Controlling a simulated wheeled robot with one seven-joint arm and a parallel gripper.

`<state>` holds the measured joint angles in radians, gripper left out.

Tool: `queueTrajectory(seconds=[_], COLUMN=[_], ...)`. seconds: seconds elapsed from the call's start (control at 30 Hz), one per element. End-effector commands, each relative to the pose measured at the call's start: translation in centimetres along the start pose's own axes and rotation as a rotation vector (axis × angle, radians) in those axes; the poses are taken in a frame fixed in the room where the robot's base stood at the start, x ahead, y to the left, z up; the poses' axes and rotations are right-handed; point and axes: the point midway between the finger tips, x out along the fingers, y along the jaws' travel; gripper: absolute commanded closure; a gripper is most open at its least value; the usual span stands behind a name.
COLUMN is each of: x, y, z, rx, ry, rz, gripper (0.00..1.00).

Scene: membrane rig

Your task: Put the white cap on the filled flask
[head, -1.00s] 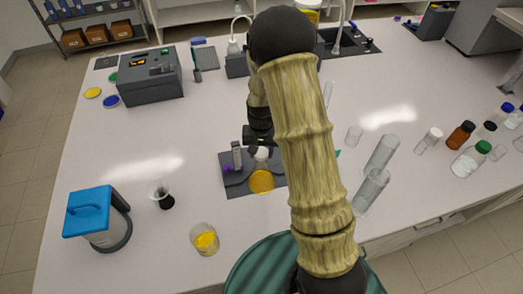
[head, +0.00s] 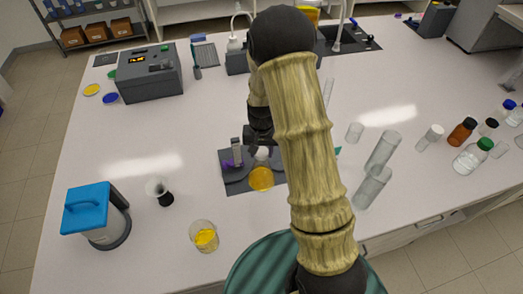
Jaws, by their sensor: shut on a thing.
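The filled flask (head: 261,180) holds yellow-orange liquid and stands upright on a dark grey mat (head: 238,187) at the middle of the bench. The white cap (head: 262,153) shows as a small white shape just above the flask, at the jaws of my gripper (head: 260,147). My gripper is shut on the cap, directly over the flask's top. The flask's neck is too small and partly hidden, so I cannot tell whether the cap touches it. My arm hides the bench just right of the flask.
A grey upright stand (head: 237,152) and a purple item are close left of the flask. A beaker with yellow contents (head: 205,238), a dark-based funnel (head: 160,190) and a blue-topped device (head: 97,212) stand left. Clear cylinders (head: 372,187) and several bottles stand right.

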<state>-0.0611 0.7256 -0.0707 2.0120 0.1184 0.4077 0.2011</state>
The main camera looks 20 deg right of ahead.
Motion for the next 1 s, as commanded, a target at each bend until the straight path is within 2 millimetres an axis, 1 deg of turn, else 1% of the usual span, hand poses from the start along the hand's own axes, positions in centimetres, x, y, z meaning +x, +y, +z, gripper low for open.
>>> queueTrajectory(seconds=[0.07, 0.1, 0.17, 0.2, 0.23, 0.53, 0.67, 0.77, 0.87, 1.0], x=[0.0, 0.0, 0.0, 0.0, 0.0, -0.1, -0.7, -1.7, -3.1, -5.5], y=[0.0, -0.1, -0.1, -0.1, -0.1, -0.1, -0.1, -0.1, -0.1, -0.1], z=[0.0, 0.0, 0.0, 0.0, 0.0, 0.0, -0.1, -0.1, -0.1, -0.1], rx=[-0.001, -0.001, -0.001, -0.002, -0.002, -0.002, -0.002, -0.003, -0.002, -0.002], ry=[0.000, 0.000, 0.000, 0.000, 0.000, 0.000, 0.002, 0.003, 0.006, 0.006], rz=[0.000, 0.000, 0.000, 0.000, 0.000, 0.000, -0.001, -0.001, -0.002, -0.002], gripper=[0.77, 0.52, 0.40, 0.32, 0.30, 0.30, 0.30, 0.30, 0.30, 0.30])
